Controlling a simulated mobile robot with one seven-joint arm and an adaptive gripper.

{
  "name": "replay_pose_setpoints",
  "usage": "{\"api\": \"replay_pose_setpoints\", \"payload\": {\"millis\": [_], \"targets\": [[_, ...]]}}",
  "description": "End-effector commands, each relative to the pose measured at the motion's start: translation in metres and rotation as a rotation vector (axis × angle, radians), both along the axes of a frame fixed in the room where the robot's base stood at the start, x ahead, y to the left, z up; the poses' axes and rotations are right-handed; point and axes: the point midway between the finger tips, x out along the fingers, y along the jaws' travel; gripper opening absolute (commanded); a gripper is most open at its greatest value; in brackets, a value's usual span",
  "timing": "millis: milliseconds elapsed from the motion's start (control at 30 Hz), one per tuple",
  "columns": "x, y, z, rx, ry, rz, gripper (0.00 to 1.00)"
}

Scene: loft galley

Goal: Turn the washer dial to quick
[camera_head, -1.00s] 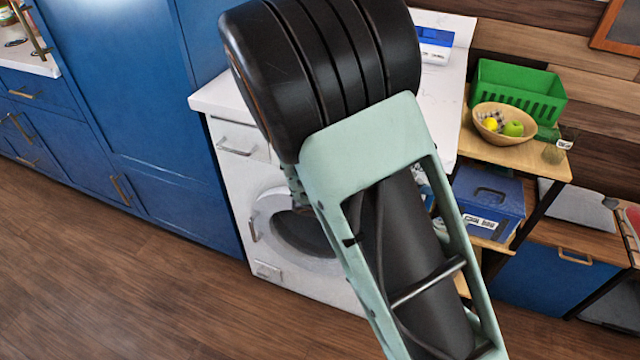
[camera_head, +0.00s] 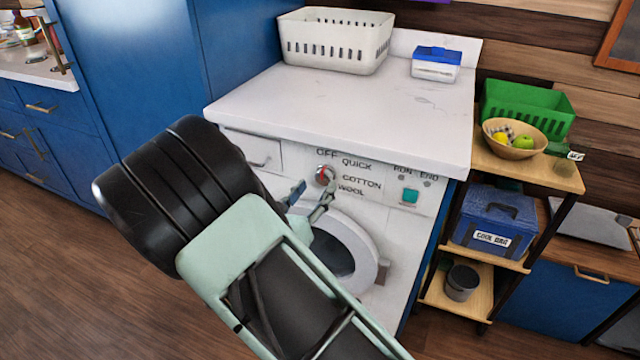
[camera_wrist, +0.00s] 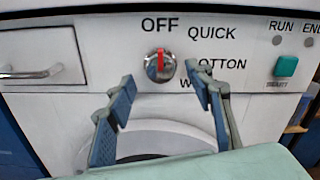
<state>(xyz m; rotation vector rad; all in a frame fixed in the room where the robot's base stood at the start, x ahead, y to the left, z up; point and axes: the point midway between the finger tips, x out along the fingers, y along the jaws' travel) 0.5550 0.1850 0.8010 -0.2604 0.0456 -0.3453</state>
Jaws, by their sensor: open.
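The washer (camera_head: 395,248) is white, with a round door below its control panel. Its dial (camera_wrist: 160,65) is a silver knob with a red pointer that points up at OFF. The dial also shows in the head view (camera_head: 325,176). The labels QUICK, COTTON and WOOL run down its right side, partly covered by a finger in the wrist view. My gripper (camera_wrist: 158,90) is open and empty, its two fingers apart below and either side of the dial. In the head view my gripper (camera_head: 308,197) is in front of the panel just below the dial. I cannot tell whether a finger touches the panel.
A teal button (camera_head: 410,195) sits right of the dial, and a drawer handle (camera_wrist: 33,74) sits left of it. The white countertop (camera_head: 370,105) overhangs the panel. It holds a white basket (camera_head: 335,55) and a blue-lidded box (camera_head: 436,65). A shelf stands to the right.

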Motion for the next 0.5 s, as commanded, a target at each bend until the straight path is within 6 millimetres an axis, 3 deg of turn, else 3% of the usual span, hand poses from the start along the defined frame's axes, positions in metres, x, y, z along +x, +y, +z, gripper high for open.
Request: {"api": "replay_pose_setpoints", "payload": {"millis": [200,500], "targets": [[0.029,-0.011,-0.001,0.002,-0.001,-0.002,0.48],[0.038,-0.014,0.000,0.001,0.000,0.000,0.48]]}}
